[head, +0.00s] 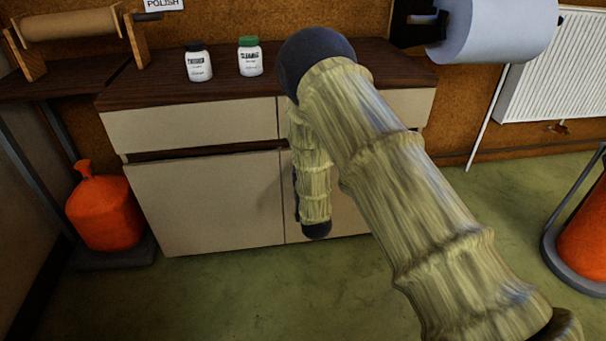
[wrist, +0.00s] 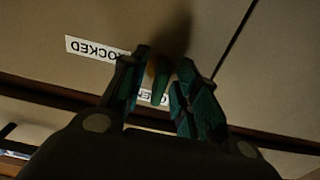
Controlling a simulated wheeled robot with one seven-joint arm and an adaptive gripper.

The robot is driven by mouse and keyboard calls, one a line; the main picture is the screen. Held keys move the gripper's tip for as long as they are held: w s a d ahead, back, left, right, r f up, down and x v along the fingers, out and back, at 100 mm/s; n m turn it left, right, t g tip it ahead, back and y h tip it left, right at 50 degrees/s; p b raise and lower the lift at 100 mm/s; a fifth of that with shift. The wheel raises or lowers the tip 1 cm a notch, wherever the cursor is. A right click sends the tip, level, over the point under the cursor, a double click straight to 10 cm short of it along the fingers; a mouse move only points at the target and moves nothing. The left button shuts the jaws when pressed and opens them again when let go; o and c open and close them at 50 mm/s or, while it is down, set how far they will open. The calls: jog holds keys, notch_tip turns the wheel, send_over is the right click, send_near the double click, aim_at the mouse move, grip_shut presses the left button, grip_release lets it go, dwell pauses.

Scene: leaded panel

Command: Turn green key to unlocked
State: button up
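In the wrist view, the green key (wrist: 161,82) sits at a cabinet front, between the two dark teal fingers of my gripper (wrist: 164,92). The fingers stand apart, one on each side of the key, with a gap showing around it. A white label (wrist: 92,48) with upside-down lettering, seemingly "LOCKED", is left of the key. A second white label (wrist: 146,96) is mostly hidden behind the fingers. In the head view, my arm covers part of the cabinet (head: 210,205); the key and fingertips are hidden there.
Two white jars, one with a dark lid (head: 198,66) and one with a green lid (head: 250,60), stand on the cabinet top. An orange bag (head: 101,207) is at the left. A blue paper roll (head: 500,28) hangs at the upper right. The green floor in front is clear.

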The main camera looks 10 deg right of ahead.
jog(key=shift+s, duration=0.1)
jog(key=s, duration=1.1)
jog(key=shift+s, duration=0.4)
jog(key=s+d+f+g, duration=0.3)
jog(key=s+f+g, duration=0.1)
jog(key=s+f, duration=0.45)
jog(key=s+d+f+g, duration=0.4)
jog(key=s+f, duration=0.4)
jog(key=f, duration=0.2)
jog(key=s+d+f+g, duration=0.1)
jog(key=s+f+g, duration=0.15)
jog(key=s, duration=0.75)
jog(key=s+f+g, duration=0.2)
jog(key=s+g, duration=0.2)
jog(key=s, duration=0.5)
jog(key=s+d+f+g, duration=0.1)
jog(key=s+f+g, duration=0.2)
jog(key=s, duration=0.7)
notch_tip(320, 180, up, 34)
jog(key=p, duration=3.3)
jog(key=shift+s+f, duration=0.2)
